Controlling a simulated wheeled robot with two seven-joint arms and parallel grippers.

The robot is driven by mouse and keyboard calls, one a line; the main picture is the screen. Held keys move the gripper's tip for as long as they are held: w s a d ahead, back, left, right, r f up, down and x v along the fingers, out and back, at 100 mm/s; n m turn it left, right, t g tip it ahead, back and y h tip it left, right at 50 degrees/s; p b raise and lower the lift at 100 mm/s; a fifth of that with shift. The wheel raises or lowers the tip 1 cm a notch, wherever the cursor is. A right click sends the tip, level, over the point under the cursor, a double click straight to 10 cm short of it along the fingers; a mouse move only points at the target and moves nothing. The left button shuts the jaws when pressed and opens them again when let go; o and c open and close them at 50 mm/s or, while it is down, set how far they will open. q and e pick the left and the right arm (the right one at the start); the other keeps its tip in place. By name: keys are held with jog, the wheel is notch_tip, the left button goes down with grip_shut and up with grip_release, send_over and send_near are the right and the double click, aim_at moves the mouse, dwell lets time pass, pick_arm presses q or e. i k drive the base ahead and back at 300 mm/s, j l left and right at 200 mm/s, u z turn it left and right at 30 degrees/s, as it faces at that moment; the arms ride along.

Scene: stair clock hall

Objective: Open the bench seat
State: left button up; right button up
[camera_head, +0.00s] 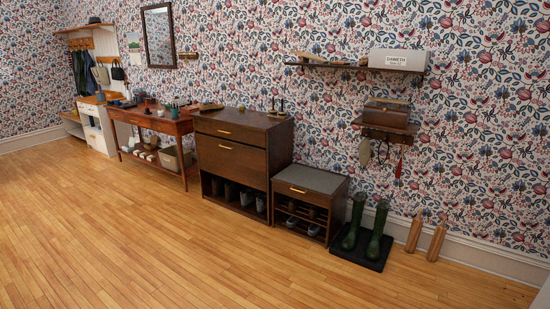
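A low dark-wood bench (330,215) stands against the wall, right of the middle in the head view. Its grey padded seat (313,179) lies flat on top and looks closed. A front panel below the seat carries a brass handle (298,190). Under it are open shelves with shoes (291,221). Neither of my grippers is in view, and nothing touches the bench.
A taller dark cabinet (230,165) stands close on the bench's left. Green boots (376,240) on a black tray (345,256) are on its right, then two wooden pieces (437,240). Wall shelves (355,67) hang above, to the right. The wooden floor (200,260) in front is clear.

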aim_at(318, 183)
jog(key=i+z, duration=0.2)
jog(key=i, duration=2.5)
jog(key=i+u, duration=0.2)
jog(key=i, duration=0.3)
jog(key=i+l+u, duration=0.2)
jog(key=i, duration=0.35)
jog(key=i+l+u, duration=0.2)
jog(key=i, duration=0.3)
